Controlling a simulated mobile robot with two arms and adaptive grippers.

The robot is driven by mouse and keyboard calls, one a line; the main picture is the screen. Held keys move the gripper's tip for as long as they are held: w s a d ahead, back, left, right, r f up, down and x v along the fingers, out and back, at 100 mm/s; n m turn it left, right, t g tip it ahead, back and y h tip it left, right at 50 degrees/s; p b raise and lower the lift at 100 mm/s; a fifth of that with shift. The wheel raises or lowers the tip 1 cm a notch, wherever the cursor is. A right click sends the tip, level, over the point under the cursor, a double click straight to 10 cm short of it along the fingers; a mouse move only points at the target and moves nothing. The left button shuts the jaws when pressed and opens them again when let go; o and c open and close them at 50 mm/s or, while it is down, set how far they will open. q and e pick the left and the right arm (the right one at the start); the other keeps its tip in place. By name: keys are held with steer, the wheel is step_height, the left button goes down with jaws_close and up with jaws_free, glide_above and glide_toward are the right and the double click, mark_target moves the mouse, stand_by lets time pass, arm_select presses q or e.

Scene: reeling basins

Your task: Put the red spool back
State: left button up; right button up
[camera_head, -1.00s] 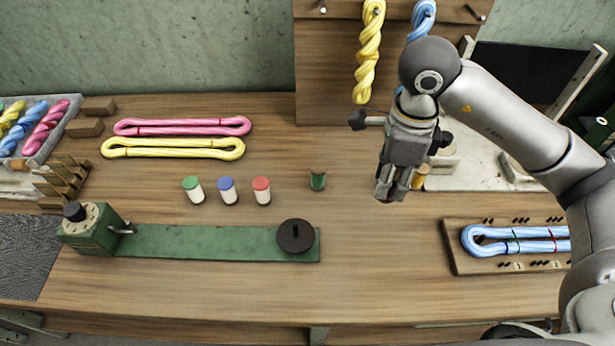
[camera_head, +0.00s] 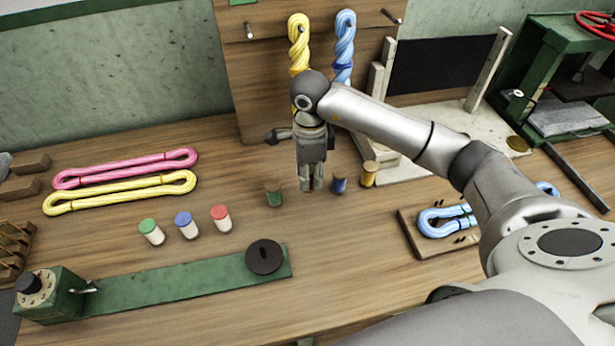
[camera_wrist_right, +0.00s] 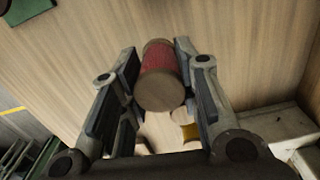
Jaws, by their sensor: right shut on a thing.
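My right gripper (camera_head: 310,188) is shut on the red spool (camera_wrist_right: 161,70), which sits between its fingers in the right wrist view. The spool has wooden ends and red thread. In the head view the gripper hides most or all of it. The gripper points down over the table (camera_head: 330,235), between the green spool (camera_head: 274,197) on its left and the blue spool (camera_head: 339,183) on its right. The yellow spool (camera_head: 369,174) stands farther right. I cannot tell whether the red spool touches the table. My left gripper is not in view.
Three white jars with green (camera_head: 150,231), blue (camera_head: 186,225) and red (camera_head: 221,219) caps stand to the left. A green plate (camera_head: 180,287) with a dark disc (camera_head: 263,257) lies in front. A board with a blue skein (camera_head: 437,221) lies right. Table between is clear.

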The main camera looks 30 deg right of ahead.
steer(key=shift+w+f, duration=0.6)
steer(key=shift+f, duration=0.05)
steer(key=shift+f+p, duration=0.4)
steer(key=shift+p, duration=0.1)
step_height(320, 180, down, 2)
steer(key=shift+f+p, duration=0.1)
steer(key=shift+p, duration=0.4)
steer(key=shift+f, duration=0.15)
steer(key=shift+f+b, duration=0.15)
steer(key=shift+b, duration=0.2)
steer(key=o, duration=1)
